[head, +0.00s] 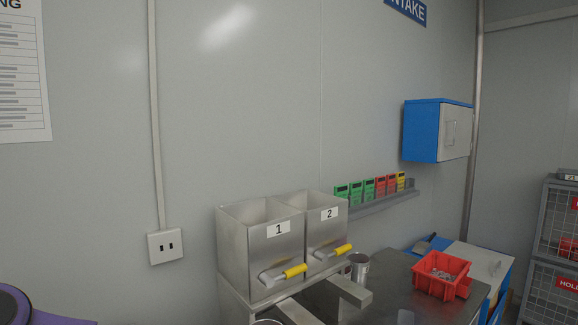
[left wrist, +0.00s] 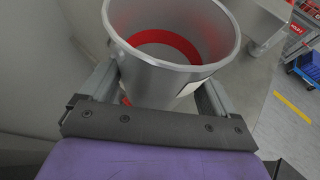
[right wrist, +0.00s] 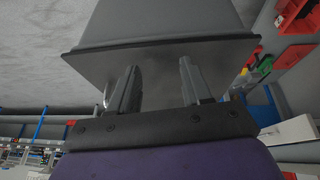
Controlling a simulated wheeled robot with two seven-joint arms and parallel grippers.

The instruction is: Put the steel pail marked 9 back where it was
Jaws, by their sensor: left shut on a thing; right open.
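A steel pail (left wrist: 165,80) fills the top of the left wrist view. My left gripper (left wrist: 158,98) is shut on it, one finger on each side. A red band shows inside the pail, and part of a pale label shows on its outer wall, but no number can be read. My right gripper (right wrist: 158,70) is open, with nothing seen between its fingers; a grey flat-edged object (right wrist: 160,50) is in view beyond them. Neither gripper's fingers show in the head view.
Two steel bins marked 1 (head: 278,250) and 2 (head: 328,235) have yellow-handled chutes. A small steel cup (head: 358,266) stands beside them on the dark bench (head: 390,294). A red tray (head: 441,275) with grey pieces is to the right. Colored cards (head: 368,188) line a wall shelf.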

